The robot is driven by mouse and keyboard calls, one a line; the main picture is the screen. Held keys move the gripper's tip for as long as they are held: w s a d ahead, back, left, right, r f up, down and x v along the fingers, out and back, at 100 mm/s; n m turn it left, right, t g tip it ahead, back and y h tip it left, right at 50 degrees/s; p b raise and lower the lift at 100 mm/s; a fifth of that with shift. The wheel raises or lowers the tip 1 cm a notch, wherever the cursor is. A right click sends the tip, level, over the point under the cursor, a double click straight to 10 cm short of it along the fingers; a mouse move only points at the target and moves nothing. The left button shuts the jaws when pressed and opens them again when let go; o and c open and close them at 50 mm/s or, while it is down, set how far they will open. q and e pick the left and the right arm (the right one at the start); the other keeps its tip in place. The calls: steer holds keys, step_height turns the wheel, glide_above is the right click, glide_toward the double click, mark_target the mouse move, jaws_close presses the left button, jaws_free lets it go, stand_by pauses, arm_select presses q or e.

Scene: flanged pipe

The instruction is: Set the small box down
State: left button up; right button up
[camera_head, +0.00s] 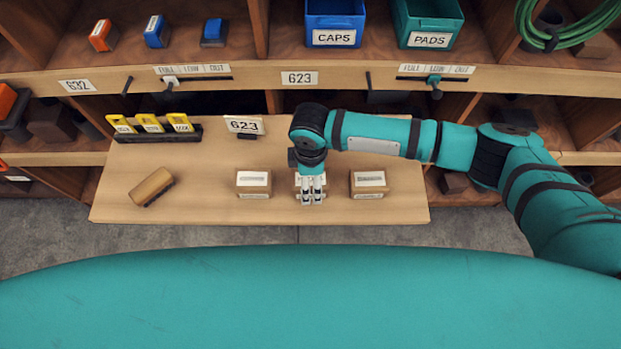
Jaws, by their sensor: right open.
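Three small cardboard boxes with white labels stand in a row on the pulled-out wooden shelf board (220,212): a left box (254,193), a middle box (298,193) and a right box (369,193). My right gripper (312,197) points down at the middle box, with its pale fingers in front of it. The fingers are open. They hide much of this box, and I cannot tell whether they touch it. The box appears to rest on the board, level with its neighbours. My left gripper is out of view.
A brown block (152,187) lies askew on the board's left. Behind are a rack of yellow tags (152,128) and a 623 sign (244,126). Blue CAPS (335,18) and teal PADS (427,22) bins stand on the shelf above. The board is clear between block and left box.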

steer(key=shift+f, duration=0.6)
steer(key=shift+r, duration=0.1)
steer(key=c, duration=1.7)
